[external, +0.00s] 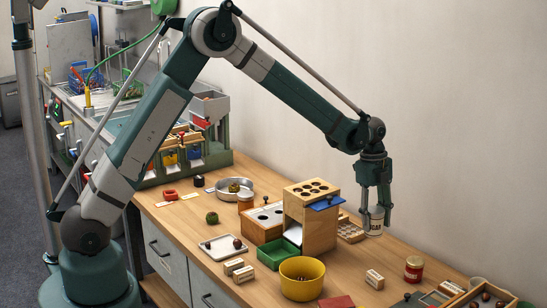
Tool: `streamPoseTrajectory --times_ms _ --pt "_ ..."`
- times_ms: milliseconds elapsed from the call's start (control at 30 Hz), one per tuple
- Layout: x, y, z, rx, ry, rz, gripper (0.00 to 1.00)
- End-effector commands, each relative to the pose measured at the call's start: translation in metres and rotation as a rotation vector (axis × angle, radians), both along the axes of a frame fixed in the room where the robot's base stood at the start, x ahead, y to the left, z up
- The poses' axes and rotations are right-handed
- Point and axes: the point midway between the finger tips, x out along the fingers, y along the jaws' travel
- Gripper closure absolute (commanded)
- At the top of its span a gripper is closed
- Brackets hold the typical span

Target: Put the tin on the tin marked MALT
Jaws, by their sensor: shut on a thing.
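My gripper (376,217), at the right of the external view, points down and is shut on a pale, cream-coloured tin (375,224). The tin is upright between the fingers, with dark marks on its side too small to read. I cannot tell whether its base touches the bench or hangs above it. A red tin (413,269) with a pale band stands upright on the bench, nearer the camera and to the right of my gripper. Its label is too small to read, so I cannot tell which tin is marked MALT.
A wooden box with holes (310,215) stands left of my gripper, beside a slotted wooden rack (350,230). A partitioned tray (447,291) lies right of the red tin.

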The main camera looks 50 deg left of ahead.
Motion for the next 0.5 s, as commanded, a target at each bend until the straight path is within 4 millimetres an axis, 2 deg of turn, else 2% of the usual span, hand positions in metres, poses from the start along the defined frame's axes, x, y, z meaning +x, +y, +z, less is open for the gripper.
streamPoseTrajectory --times_ms 267,367,500 --pt "0.0 0.0 0.014 0.0 0.0 0.0 0.8" --pt "0.0 0.0 0.028 0.0 0.0 0.0 0.8" --pt "0.0 0.0 0.058 0.0 0.0 0.0 0.8"
